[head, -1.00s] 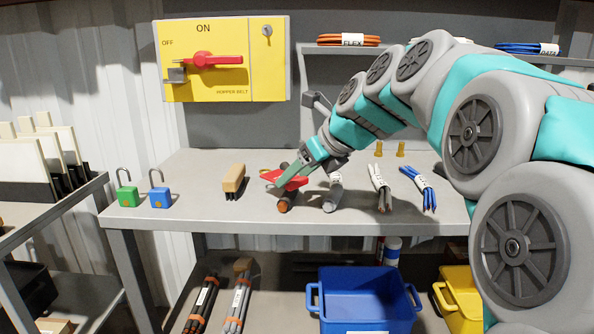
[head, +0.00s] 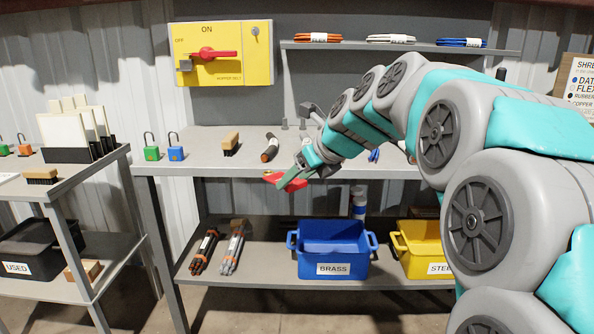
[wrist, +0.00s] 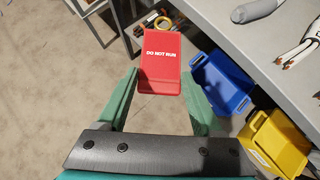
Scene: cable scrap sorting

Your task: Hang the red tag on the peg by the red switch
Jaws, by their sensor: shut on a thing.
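The red tag (head: 287,181) is held by my gripper (head: 297,176), in front of the bench's front edge in the head view. In the wrist view the tag (wrist: 161,62) reads "DO NOT RUN" and sits at the fingertips of my gripper (wrist: 160,85). The red switch (head: 208,54) is on a yellow panel (head: 230,75) on the back wall, marked ON and OFF. A small round silver fitting (head: 255,31), which looks like the peg or a lock, is at the panel's upper right. Nothing hangs on it.
The bench (head: 200,150) holds green (head: 152,153) and blue padlocks (head: 175,153), a brush (head: 231,142) and cable pieces. A blue bin (head: 333,240) and a yellow bin (head: 415,240) stand on the shelf below. A side table (head: 90,175) is at left.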

